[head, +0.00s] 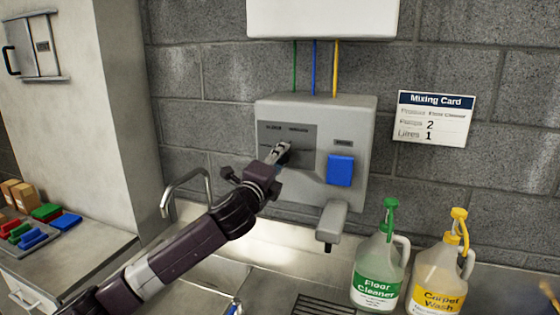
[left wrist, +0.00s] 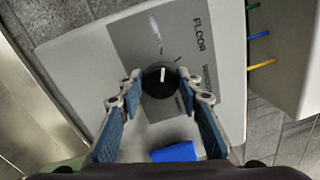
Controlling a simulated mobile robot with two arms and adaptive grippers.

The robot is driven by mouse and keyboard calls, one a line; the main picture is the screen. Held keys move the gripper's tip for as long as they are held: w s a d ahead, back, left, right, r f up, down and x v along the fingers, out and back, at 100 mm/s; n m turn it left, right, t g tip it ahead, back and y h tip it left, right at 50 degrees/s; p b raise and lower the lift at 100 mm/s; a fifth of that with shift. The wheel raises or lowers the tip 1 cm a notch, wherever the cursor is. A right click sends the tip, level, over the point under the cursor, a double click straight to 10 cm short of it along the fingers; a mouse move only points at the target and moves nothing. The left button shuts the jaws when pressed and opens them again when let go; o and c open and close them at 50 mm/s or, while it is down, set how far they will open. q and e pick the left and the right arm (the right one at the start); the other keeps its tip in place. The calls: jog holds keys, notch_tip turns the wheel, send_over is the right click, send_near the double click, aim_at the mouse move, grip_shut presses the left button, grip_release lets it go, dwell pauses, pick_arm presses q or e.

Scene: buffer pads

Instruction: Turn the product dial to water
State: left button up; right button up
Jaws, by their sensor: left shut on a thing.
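The product dial (left wrist: 157,84) is a round black knob with a white pointer mark, on a grey plate (left wrist: 130,45) of the dispenser (head: 362,120). In the left wrist view its mark points up, between the "FLOOR" label side and a faint, unreadable label at the upper left. A "WINDOW" label is partly visible at the right. My left gripper (left wrist: 156,83) is shut on the dial, one finger on each side. In the head view the gripper (head: 280,152) covers most of the dial. The water label cannot be read. My right gripper is not in view.
A blue button (head: 340,170) and a grey spout (head: 331,224) are beside and below the dial. A faucet (head: 186,184) stands left. Floor Cleaner (head: 376,275) and Carpet Wash (head: 437,280) jugs stand lower right. A Mixing Card (head: 433,118) hangs on the wall.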

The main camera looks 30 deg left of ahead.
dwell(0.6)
pick_arm(q)
jog(key=o, duration=1.2)
jog(key=shift+c, duration=0.2)
jog(key=v, duration=1.2)
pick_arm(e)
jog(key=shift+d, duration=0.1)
